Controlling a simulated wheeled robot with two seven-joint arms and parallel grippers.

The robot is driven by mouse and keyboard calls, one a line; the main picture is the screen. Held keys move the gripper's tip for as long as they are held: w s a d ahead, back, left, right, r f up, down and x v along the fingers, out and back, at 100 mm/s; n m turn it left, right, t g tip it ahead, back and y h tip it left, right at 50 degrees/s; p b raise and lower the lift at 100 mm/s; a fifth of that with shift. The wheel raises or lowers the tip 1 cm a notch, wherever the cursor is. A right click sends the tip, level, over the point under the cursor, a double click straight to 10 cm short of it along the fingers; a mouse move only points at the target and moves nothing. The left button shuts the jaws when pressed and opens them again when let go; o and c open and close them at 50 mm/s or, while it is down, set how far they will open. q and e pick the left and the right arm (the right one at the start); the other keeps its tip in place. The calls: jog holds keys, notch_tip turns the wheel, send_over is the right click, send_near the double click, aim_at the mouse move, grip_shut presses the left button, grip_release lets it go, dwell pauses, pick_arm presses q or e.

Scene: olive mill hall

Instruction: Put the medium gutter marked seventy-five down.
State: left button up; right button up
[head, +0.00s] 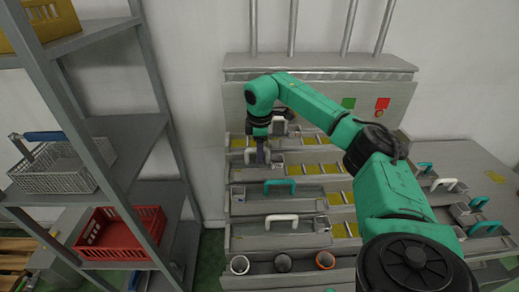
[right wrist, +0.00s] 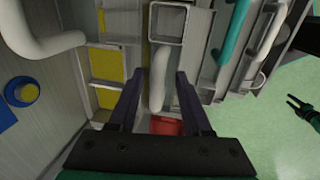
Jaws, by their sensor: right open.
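My right gripper (head: 262,160) points down over the left part of the stepped bench. In the right wrist view its two dark fingers (right wrist: 157,100) are apart, with a white handle (right wrist: 157,82) between them; I cannot tell whether they touch it. Grey gutters with white or green handles lie on the bench levels. No marking seventy-five is readable, so I cannot tell which gutter is the medium one. A dark two-pronged gripper (right wrist: 304,112), apparently my left, shows open at the right of the wrist view.
A shelf at left holds a wire basket (head: 52,176) and a red crate (head: 118,240). A side table (head: 455,160) at right carries more handled pieces. Yellow strips mark the bench levels.

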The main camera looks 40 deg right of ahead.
notch_tip(320, 180, up, 12)
jog(key=s+a+b, duration=0.1)
jog(key=shift+s+b, duration=0.3)
jog(key=shift+f, duration=0.15)
dwell(0.3)
